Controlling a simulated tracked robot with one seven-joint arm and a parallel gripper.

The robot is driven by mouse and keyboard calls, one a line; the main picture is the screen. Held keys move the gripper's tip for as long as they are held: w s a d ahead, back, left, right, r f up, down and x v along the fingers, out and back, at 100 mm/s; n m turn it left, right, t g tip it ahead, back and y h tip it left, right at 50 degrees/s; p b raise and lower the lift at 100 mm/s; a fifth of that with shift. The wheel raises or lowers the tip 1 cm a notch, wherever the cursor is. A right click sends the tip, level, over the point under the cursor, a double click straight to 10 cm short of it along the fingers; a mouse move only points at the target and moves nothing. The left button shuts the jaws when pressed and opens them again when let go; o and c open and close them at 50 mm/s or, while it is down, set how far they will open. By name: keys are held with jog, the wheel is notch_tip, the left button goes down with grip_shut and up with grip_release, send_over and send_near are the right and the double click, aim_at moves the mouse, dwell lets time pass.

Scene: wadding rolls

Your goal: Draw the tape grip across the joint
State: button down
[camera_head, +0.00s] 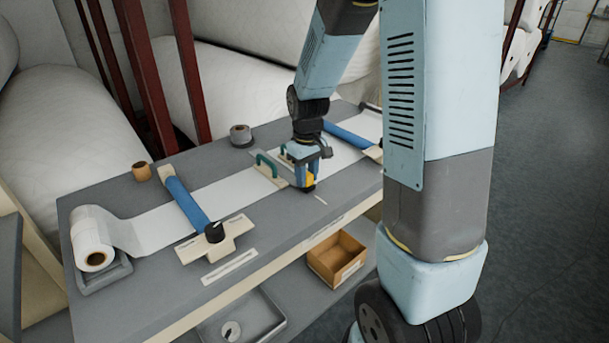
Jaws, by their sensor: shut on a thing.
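My gripper (308,186) is low over the front half of the grey bench, right of the middle of the white strip (203,202). It is shut on a small yellow piece (311,180), apparently the tape grip, mostly hidden by the fingers. Whether the piece touches the strip or bench, I cannot tell. A pale plate with a green handle (267,163) lies on the strip just left of my gripper. A second green handle (285,153) shows partly behind the gripper. The joint itself is not clear; my wrist covers that area.
Blue bars (186,202) (347,137) cross the strip on both sides. A white roll (91,238) sits in a grey holder at the left. A grey tape roll (240,134) and small brown roll (141,171) stand behind. A cardboard box (336,258) is below the bench.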

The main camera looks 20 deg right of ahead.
aim_at(308, 174)
jog(key=shift+s+d+f, duration=0.1)
jog(key=shift+s, duration=0.1)
jog(key=c, duration=0.8)
grip_release()
jog(key=shift+c, duration=0.2)
notch_tip(308, 174, up, 14)
jog(key=s+d+r+m+t, duration=0.1)
jog(key=s+r, duration=0.3)
jog(key=s, duration=0.6)
jog(key=s+r+m+t, duration=0.3)
jog(key=s+r+t, duration=0.1)
jog(key=s, duration=0.6)
jog(key=shift+s+d+r+m+t, duration=0.15)
jog(key=shift+d+r+m+t, duration=0.1)
jog(key=shift+d+m+t, duration=0.1)
